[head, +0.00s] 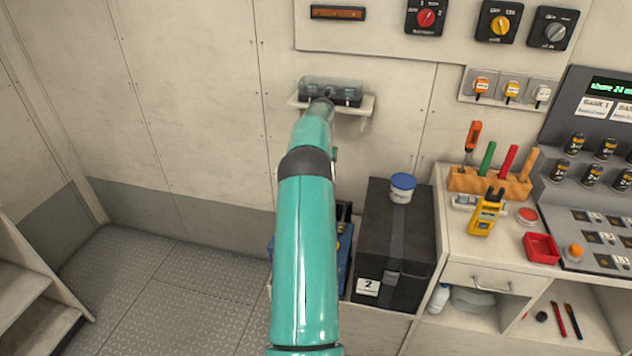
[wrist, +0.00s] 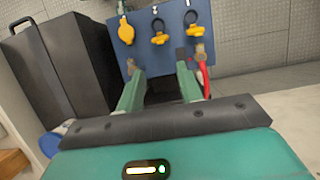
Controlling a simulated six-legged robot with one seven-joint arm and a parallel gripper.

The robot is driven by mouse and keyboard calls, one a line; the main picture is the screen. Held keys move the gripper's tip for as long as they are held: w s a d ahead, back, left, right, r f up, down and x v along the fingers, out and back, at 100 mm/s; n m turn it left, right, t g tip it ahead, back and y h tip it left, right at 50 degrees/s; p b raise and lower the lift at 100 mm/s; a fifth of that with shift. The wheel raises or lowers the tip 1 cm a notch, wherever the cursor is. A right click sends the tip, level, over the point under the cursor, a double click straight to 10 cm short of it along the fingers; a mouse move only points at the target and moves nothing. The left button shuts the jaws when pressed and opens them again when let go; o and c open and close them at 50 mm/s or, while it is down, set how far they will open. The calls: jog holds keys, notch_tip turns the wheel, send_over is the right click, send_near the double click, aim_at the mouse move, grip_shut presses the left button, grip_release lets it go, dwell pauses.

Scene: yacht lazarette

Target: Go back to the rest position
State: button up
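My teal arm reaches up and away toward the back wall in the head view, and its far end hides my gripper there. In the wrist view my gripper (wrist: 158,72) has its two green fingers spread apart, with a clear gap and nothing visible held between them.
A black box labelled 2 (head: 392,245) carries a blue-lidded jar (head: 402,187). A small wall shelf with a clear-covered dark block (head: 345,93) is by the arm's far end. The workbench (head: 452,235) at right holds tools and a red tray (head: 541,248). The floor (head: 160,290) at left is clear.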

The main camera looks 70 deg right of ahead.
dwell(0.3)
jog(key=w+a+r+n+h, duration=0.1)
jog(key=w+a+r+n, duration=0.1)
jog(key=w+a+r, duration=0.6)
jog(key=w+a+r+n+h, duration=0.2)
jog(key=w+a+r, duration=0.55)
jog(key=a, duration=0.35)
jog(key=a+r+n+t+h, duration=0.15)
jog(key=a+r, duration=0.25)
jog(key=a, duration=0.5)
jog(key=a+r+n+t+y, duration=0.1)
jog(key=a+r+n, duration=0.2)
jog(key=a, duration=0.7)
jog(key=s+a+f+n+t, duration=0.1)
jog(key=s+a+n, duration=0.3)
jog(key=a, duration=0.8)
jog(key=s+a+f+n+t, duration=0.2)
jog(key=s+a+n, duration=0.1)
jog(key=s+a, duration=0.6)
jog(key=a, duration=0.3)
jog(key=shift+s+a+n+t, duration=0.3)
jog(key=shift+a+n+t, duration=0.05)
jog(key=shift+d+f+h, duration=0.1)
jog(key=shift+d+h, duration=0.05)
jog(key=shift+h, duration=0.1)
